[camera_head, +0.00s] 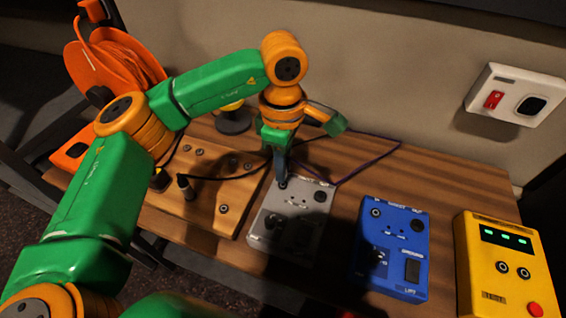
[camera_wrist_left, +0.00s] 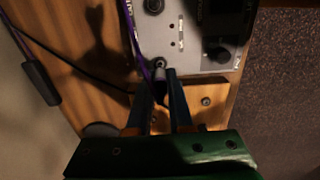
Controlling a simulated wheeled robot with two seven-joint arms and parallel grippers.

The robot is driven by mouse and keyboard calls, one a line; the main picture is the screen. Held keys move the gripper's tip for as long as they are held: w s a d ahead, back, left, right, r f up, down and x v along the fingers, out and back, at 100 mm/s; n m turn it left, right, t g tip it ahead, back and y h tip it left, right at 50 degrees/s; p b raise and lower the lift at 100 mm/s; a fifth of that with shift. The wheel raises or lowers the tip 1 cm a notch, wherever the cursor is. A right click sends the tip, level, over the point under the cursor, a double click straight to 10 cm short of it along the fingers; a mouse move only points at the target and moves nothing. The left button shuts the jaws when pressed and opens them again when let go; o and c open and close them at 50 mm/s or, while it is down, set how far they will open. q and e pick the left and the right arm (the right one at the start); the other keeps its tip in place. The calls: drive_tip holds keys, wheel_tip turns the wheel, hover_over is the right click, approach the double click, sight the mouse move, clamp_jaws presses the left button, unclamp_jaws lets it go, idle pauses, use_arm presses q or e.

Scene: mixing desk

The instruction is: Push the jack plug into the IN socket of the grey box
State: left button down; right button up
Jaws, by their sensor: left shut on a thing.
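The grey box (camera_head: 292,222) lies on the wooden desk, with a round socket at its top left corner and a dark round part at its top right. My left gripper (camera_head: 283,180) points down at that top left corner. In the wrist view its two fingers (camera_wrist_left: 164,98) are shut on the dark jack plug (camera_wrist_left: 160,88), with a purple cable (camera_wrist_left: 133,30) close by. The plug is at the edge socket (camera_wrist_left: 159,63) of the grey box, which also shows there (camera_wrist_left: 190,50). I cannot tell whether its tip is inside. My right gripper is not in view.
A blue box (camera_head: 392,240) and a yellow box (camera_head: 510,262) with green lights stand to the right. A wooden board (camera_head: 205,200) with pegs lies to the left. An orange cable reel (camera_head: 115,62) stands behind it. A black cable crosses the desk behind the grey box.

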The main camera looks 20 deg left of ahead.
use_arm(q)
drive_tip(key=shift+f+b, duration=0.65)
drive_tip(key=shift+f, duration=0.2)
drive_tip(key=shift+f+b, duration=0.65)
drive_tip(key=shift+b, duration=0.05)
idle(1.5)
drive_tip(key=c, duration=0.7)
unclamp_jaws()
drive_tip(key=shift+c, duration=0.2)
drive_tip(key=shift+r, duration=0.1)
wheel_tip(320, 180, up, 7)
drive_tip(key=shift+r, duration=0.1)
